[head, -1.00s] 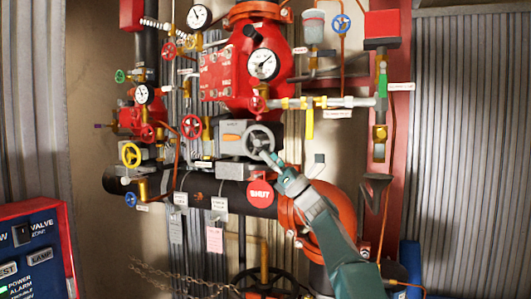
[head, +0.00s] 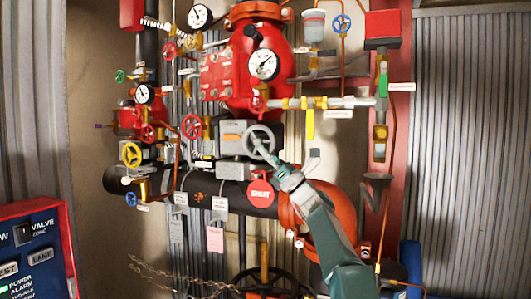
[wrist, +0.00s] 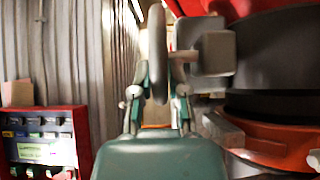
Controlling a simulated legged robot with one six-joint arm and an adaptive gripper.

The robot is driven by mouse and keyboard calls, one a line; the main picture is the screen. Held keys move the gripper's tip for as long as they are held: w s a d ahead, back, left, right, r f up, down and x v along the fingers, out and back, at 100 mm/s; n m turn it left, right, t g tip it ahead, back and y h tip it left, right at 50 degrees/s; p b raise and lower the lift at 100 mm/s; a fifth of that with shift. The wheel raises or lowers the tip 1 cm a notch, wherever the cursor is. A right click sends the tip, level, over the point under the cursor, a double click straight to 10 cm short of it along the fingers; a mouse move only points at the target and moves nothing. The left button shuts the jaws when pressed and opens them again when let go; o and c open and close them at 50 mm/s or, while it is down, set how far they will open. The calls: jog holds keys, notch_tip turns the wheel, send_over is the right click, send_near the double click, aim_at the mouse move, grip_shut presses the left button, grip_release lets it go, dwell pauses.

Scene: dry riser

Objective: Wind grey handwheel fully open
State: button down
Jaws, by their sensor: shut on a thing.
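The grey handwheel (head: 263,136) sits on the right side of a grey valve gearbox (head: 233,140) with an orange indicator on its face. My gripper (head: 268,157) reaches it from the lower right and is shut on its lower right rim. In the wrist view the handwheel (wrist: 157,50) is seen nearly edge-on, its rim between the two fingers of my gripper (wrist: 158,93). The gearbox (wrist: 210,52) shows just to the right there. The exact finger contact is small and partly hidden.
A round red SHUT sign (head: 261,194) hangs just below the wheel. An orange pipe coupling (head: 325,207) lies close behind my forearm. A red handwheel (head: 191,127) and a yellow handwheel (head: 132,154) stand to the left. A red alarm panel (head: 38,250) is at the lower left.

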jog(key=shift+d+r+h, duration=0.2)
jog(key=shift+r+h, duration=0.05)
jog(key=shift+h, duration=0.45)
jog(key=c, duration=0.6)
grip_release()
jog(key=shift+c, duration=0.2)
jog(key=shift+f, duration=0.1)
jog(key=v, duration=1.2)
jog(key=shift+w, duration=0.2)
